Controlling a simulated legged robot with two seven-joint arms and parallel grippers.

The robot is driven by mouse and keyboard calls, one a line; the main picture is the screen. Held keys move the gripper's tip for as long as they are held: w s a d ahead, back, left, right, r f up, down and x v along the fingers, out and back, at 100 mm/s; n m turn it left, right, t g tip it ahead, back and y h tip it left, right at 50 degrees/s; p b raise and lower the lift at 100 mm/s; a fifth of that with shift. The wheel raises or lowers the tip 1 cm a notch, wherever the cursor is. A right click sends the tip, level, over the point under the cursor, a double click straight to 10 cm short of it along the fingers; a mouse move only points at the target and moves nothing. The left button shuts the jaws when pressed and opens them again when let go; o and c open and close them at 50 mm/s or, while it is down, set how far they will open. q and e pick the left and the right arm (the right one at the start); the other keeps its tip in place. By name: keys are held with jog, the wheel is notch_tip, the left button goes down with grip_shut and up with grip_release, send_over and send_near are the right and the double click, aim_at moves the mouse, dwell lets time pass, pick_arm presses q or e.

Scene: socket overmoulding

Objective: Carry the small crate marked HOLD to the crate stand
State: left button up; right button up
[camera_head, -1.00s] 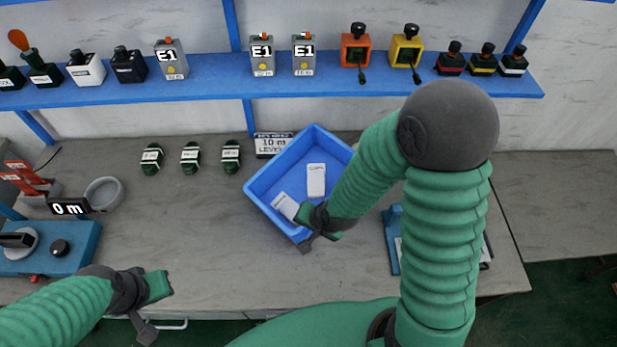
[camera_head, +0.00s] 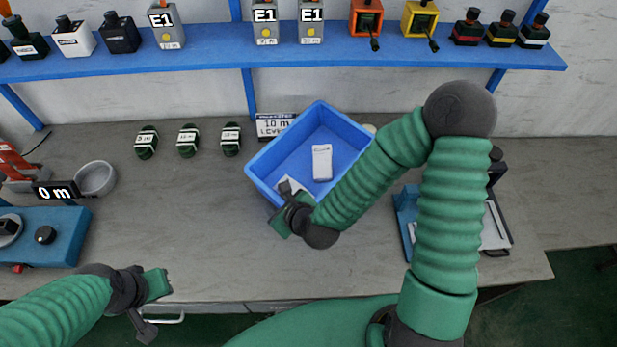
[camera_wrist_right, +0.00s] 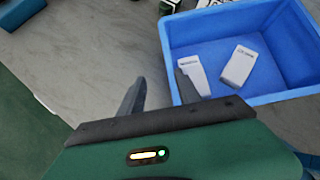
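A blue crate (camera_head: 262,160) sits on the grey bench, turned at an angle, with two white pieces inside. It also shows in the wrist view (camera_wrist_right: 222,30). No HOLD mark is readable on it. My right gripper (camera_head: 284,200) is at the crate's near-left wall. In the wrist view my right gripper (camera_wrist_right: 158,92) is open, one finger outside the wall and one over its inner side; no clear grip shows. My left gripper (camera_head: 160,284) is over the bench's front left, away from the crate; its finger opening is unclear. I cannot identify the crate stand.
A sign reading 10 m (camera_head: 275,125) stands behind the crate. Several dark green items, such as one (camera_head: 188,140), stand left of it. A grey bowl (camera_head: 95,178) and blue device (camera_head: 45,240) are at left. A blue-edged fixture (camera_head: 405,215) is behind my right arm.

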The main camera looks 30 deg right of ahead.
aim_at(268, 195)
jog(key=w+f, duration=0.2)
jog(key=w+d+f, duration=0.1)
jog(key=w+f, duration=0.1)
jog(key=w+d+f, duration=0.1)
jog(key=w+f, duration=0.1)
jog(key=shift+w+d+f, duration=0.15)
jog(key=shift+d+f, duration=0.05)
jog(key=shift+f, duration=0.1)
jog(key=w+a+f, duration=0.2)
jog(key=w+f, duration=0.1)
jog(key=shift+a+f, duration=0.15)
jog(key=shift+f, duration=0.05)
jog(key=shift+w+a+f, duration=0.1)
jog(key=shift+d, duration=0.3)
jog(key=shift+c, duration=0.6)
jog(key=shift+d, duration=0.45)
jog(key=c, duration=0.5)
jog(key=shift+d, duration=0.1)
jog(key=shift+c, duration=1.1)
jog(key=shift+a, duration=0.55)
grip_shut()
jog(key=shift+d, duration=0.35)
pick_arm(q)
jog(key=shift+s+d+f, duration=0.1)
jog(key=shift+d+f, duration=0.15)
jog(key=shift+d, duration=0.3)
jog(key=shift+d+f, duration=0.2)
jog(key=shift+d, duration=0.3)
